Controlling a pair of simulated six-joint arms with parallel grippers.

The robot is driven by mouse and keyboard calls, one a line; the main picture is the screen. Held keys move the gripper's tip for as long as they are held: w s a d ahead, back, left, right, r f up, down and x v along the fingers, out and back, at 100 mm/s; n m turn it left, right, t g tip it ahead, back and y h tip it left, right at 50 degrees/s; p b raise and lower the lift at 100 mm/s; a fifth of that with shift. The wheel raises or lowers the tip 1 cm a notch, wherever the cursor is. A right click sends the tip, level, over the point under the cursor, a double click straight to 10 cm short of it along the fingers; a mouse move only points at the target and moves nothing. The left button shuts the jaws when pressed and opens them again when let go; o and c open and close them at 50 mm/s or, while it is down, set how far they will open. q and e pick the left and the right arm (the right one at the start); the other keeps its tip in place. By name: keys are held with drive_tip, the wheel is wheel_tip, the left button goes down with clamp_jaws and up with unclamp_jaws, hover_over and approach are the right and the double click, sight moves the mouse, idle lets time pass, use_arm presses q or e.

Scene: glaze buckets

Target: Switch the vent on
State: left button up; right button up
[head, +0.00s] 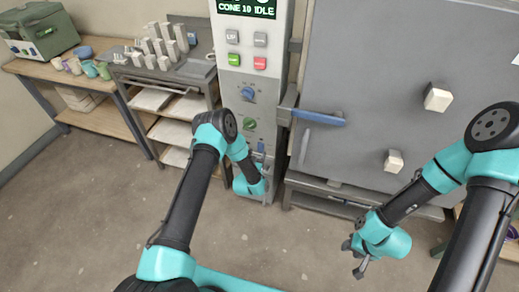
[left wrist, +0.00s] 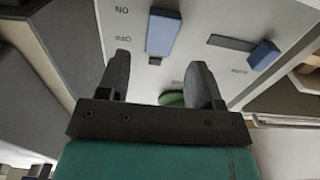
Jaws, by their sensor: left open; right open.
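The kiln control panel (head: 280,50) stands in the middle of the head view. In the left wrist view, a blue switch block (left wrist: 163,33) sits on the panel beside upside-down ON and OFF labels. A dark bit of slot shows at its OFF end; no vent label is readable. My left gripper (left wrist: 158,72) is open and empty, its fingers pointing at the panel just short of this block. In the head view its teal body is low in front of the panel, its fingertips hidden. My right gripper (head: 357,258) is open and empty above the floor.
A second blue slider (left wrist: 264,54) and a green knob (left wrist: 172,98) are close to the left fingers. Higher are a blue knob (head: 248,94) and several buttons. The grey kiln door (head: 380,90) with a blue handle (head: 318,117) is to the right; shelves stand left.

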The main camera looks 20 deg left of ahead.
sight(260, 146)
use_arm(q)
drive_tip(key=shift+w+d, duration=0.1)
drive_tip(key=shift+w, duration=1.95)
